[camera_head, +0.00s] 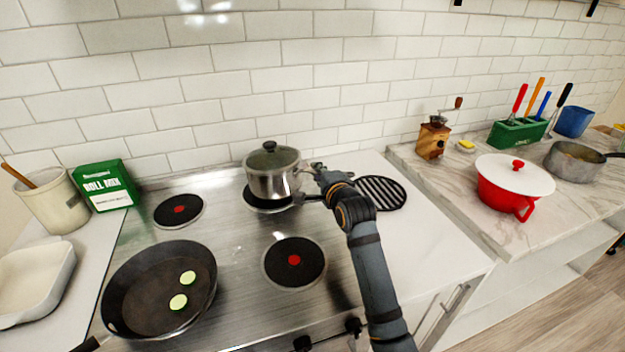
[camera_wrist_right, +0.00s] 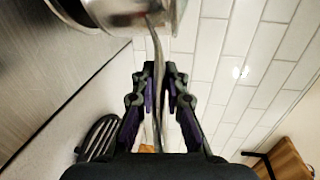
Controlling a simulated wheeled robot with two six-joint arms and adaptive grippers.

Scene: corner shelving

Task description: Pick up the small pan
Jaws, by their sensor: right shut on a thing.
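The small pan (camera_head: 271,181) is a steel pot with a dark lid and black knob. In the head view it stands at the back right burner (camera_head: 262,203) of the stove. I cannot tell whether its base touches the burner. My right gripper (camera_head: 308,178) comes in from the right and is shut on the pan's handle. In the right wrist view, the handle (camera_wrist_right: 156,45) runs down between the fingers (camera_wrist_right: 159,80), and part of the pan (camera_wrist_right: 115,14) shows at the top. My left gripper is not in view.
A black frying pan (camera_head: 142,290) with green slices is at the front left of the stove. A striped black trivet (camera_head: 382,193) lies on the white counter, right of the pan. A red pot (camera_head: 508,190) and wooden grinder (camera_head: 432,140) stand further right. The front right burner (camera_head: 294,263) is clear.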

